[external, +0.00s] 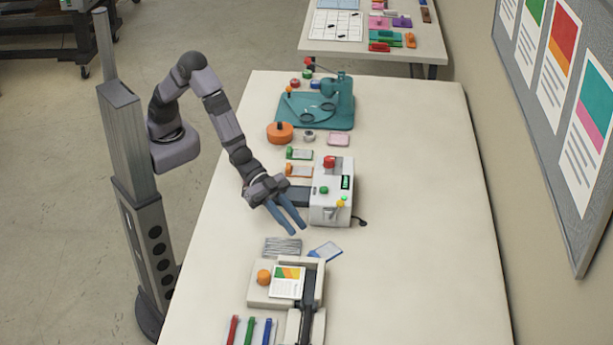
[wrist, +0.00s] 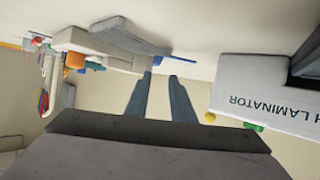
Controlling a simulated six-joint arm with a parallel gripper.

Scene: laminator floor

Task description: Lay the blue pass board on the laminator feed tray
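The blue pass board (external: 327,249), a pale card with blue edging and a blue clip at its left end, lies on the table in front of the laminator. In the wrist view, a thin blue strip (wrist: 183,61) beyond my fingertips appears to be this board, seen nearly edge-on. The white laminator (external: 328,205) stands behind it, with its dark feed tray (external: 299,197) on its left side, partly hidden by my gripper. My gripper (external: 298,231) is open and empty, its two blue-grey fingers apart above the table, between laminator and board. It also shows in the wrist view (wrist: 160,76).
Green (external: 301,154) and orange (external: 298,171) boards lie behind the feed tray. A grey ridged stack (external: 282,246) lies left of the blue board. A trimmer (external: 308,290) with a colored sheet stands in front. The table's right side is clear.

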